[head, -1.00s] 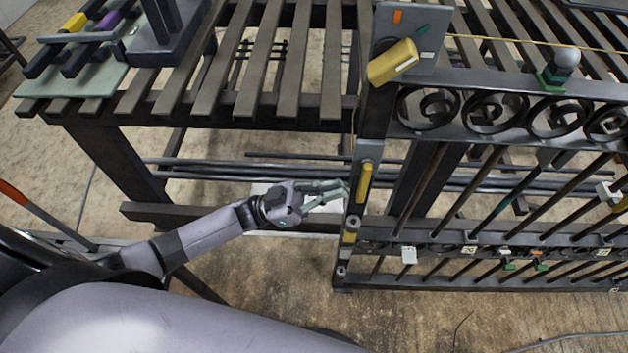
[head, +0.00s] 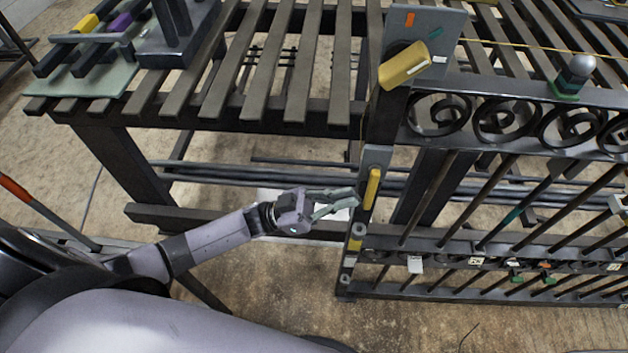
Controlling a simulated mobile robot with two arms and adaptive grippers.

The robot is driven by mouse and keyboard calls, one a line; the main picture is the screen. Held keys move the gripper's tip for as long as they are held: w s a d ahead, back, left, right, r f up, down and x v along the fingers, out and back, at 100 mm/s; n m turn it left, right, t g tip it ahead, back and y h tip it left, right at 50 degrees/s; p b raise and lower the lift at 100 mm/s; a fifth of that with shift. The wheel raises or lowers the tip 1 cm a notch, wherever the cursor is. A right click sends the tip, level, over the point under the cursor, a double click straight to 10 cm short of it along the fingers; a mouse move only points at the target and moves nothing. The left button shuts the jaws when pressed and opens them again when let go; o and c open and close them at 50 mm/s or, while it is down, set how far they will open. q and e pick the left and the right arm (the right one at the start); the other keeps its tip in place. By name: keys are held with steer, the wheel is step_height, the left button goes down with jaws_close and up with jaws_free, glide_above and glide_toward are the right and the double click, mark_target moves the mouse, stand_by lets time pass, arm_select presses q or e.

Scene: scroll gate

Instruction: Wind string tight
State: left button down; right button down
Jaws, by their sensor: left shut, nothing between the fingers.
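A thin yellow string (head: 520,44) runs across the top of the gate toward a grey plate (head: 437,32) at the gate post's top. A yellow block-like part (head: 404,66) sits tilted on that post. The dark scroll gate (head: 500,200) stands at the right, with a yellow handle-like strip (head: 372,189) on its post. My left gripper (head: 355,198) is shut and empty, its fingertips close to the post beside the yellow strip. I cannot tell whether it touches. My right gripper is out of view.
A slatted bench (head: 250,70) fills the back, with tools on a pale mat (head: 85,105) at its left. The floor (head: 270,290) before the bench is clear.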

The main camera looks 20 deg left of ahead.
arm_select(q)
steer(key=v, duration=1.2)
steer(key=w+a+f+n+t+y+p, duration=0.1)
steer(key=w+f+n+t+y, duration=0.25)
steer(key=f+y, duration=0.35)
steer(key=w+a+f+n+t+y, duration=0.1)
steer(key=w+f+n+t+y, duration=0.1)
steer(key=f+n+t+y, duration=0.5)
steer(key=s+a+f+g+y+p, duration=0.1)
steer(key=s+f+g+y, duration=0.1)
steer(key=f, duration=0.5)
steer(key=s+a+f+g+y, duration=0.2)
steer(key=f+g, duration=0.1)
steer(key=f, duration=0.4)
steer(key=s+a+f+n+g+y, duration=0.2)
steer(key=s+f+g+y, duration=0.25)
steer(key=s+f, duration=0.85)
steer(key=s+f+g, duration=0.2)
steer(key=s+g, duration=0.1)
steer(key=s, duration=0.6)
steer(key=s+d+f+g+p, duration=0.1)
steer(key=s+f+g, duration=0.1)
steer(key=s, duration=0.8)
steer(key=shift+d+g+y, duration=0.25)
steer(key=shift+g+y, duration=0.1)
steer(key=shift+g, duration=0.45)
steer(key=shift+w, duration=0.1)
